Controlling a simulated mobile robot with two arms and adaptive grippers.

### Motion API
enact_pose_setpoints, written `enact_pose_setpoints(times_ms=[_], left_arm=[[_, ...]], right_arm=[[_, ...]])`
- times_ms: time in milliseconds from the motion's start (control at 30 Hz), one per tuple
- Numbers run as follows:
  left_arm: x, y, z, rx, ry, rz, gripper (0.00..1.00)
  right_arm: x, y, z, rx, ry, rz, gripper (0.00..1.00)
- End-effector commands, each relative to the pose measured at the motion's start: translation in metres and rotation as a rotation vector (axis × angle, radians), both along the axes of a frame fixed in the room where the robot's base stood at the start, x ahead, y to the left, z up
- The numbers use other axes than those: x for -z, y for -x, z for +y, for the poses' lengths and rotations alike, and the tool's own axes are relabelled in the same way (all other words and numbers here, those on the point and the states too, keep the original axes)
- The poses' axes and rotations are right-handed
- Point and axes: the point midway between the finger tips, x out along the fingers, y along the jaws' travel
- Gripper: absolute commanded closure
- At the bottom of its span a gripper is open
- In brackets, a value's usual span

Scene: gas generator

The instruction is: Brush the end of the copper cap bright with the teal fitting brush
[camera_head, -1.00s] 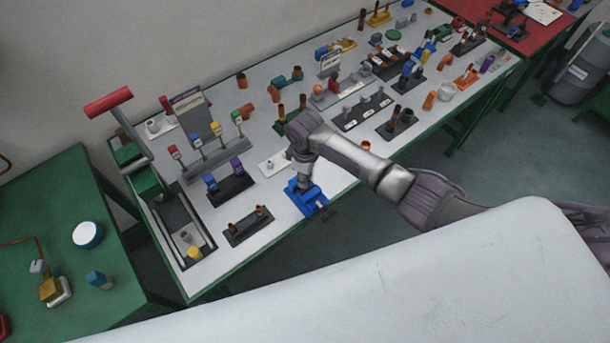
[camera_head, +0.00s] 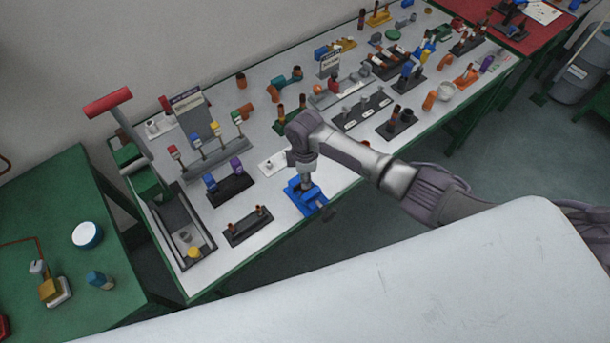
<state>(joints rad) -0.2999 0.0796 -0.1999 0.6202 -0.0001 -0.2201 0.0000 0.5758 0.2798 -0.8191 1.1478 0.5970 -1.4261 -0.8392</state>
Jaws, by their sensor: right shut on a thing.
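My right gripper (camera_head: 306,181) is low over the blue vise (camera_head: 306,198) at the front edge of the bench. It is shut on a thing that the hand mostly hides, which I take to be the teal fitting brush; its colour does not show. The copper cap cannot be made out; the gripper covers the top of the vise. I cannot tell whether the held thing touches anything there. My left gripper is not in view.
A black block with two copper pieces (camera_head: 247,226) stands left of the vise. A rack with blue and purple tools (camera_head: 229,187) and a white plate (camera_head: 273,163) are behind. A black block with copper stubs (camera_head: 398,125) stands right. The bench is crowded.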

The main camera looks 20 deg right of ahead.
Motion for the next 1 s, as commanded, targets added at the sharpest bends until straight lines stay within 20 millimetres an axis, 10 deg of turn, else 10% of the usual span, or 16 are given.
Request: enact_pose_setpoints(times_ms=[1000], left_arm=[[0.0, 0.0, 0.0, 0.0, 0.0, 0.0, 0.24]], right_arm=[[-0.046, 0.0, 0.0, 0.003, 0.0, 0.0, 0.97]])
